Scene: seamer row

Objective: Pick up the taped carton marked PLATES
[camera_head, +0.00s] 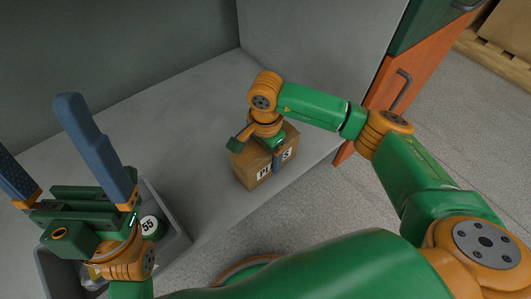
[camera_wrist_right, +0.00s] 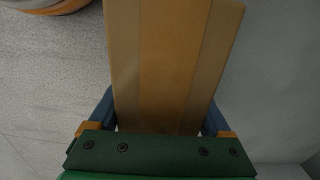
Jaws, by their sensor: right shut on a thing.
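The brown carton (camera_head: 247,171) stands upright on the grey shelf, close to its front edge. Its white label shows "PL" and "S", with the middle letters hidden by a blue finger of my right gripper (camera_head: 262,150). That gripper reaches down from above and is shut on the carton, one finger on each side. I cannot tell whether the carton touches the shelf. My left gripper (camera_head: 35,128) is open and empty at the left, fingers pointing up.
The grey shelf (camera_head: 185,130) is clear left of the carton, with a grey wall panel behind and to the right. A grey bin (camera_head: 178,247) at lower left holds a green can (camera_head: 150,227) marked 55. An orange door (camera_head: 385,95) with a handle stands at right.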

